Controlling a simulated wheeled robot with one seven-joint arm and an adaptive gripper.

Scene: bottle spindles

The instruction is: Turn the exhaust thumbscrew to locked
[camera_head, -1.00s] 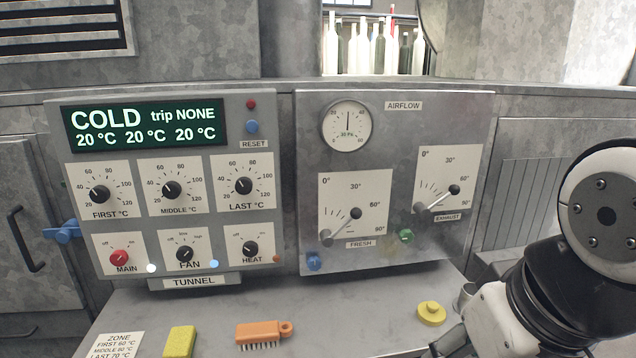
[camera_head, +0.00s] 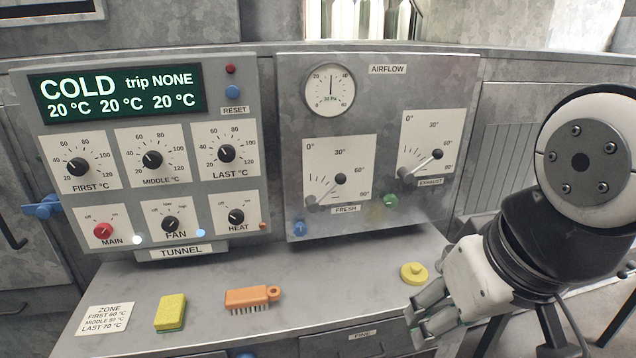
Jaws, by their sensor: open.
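The exhaust thumbscrew appears to be the small green knob (camera_head: 390,200) on the airflow panel (camera_head: 440,222), low and left of the exhaust scale plate (camera_head: 432,140). Its lock marking is too small to read. The exhaust lever (camera_head: 420,165) points down and left from its black knob. A blue thumbscrew (camera_head: 300,228) sits below the fresh scale plate (camera_head: 338,165). My gripper (camera_head: 413,327) is open and empty at the lower right, near the bench's front edge, below and apart from the green knob.
A yellow round knobbed piece (camera_head: 414,273) lies on the bench close to my gripper. An orange brush (camera_head: 252,298), a yellow sponge (camera_head: 170,312) and a zone card (camera_head: 104,318) lie further left.

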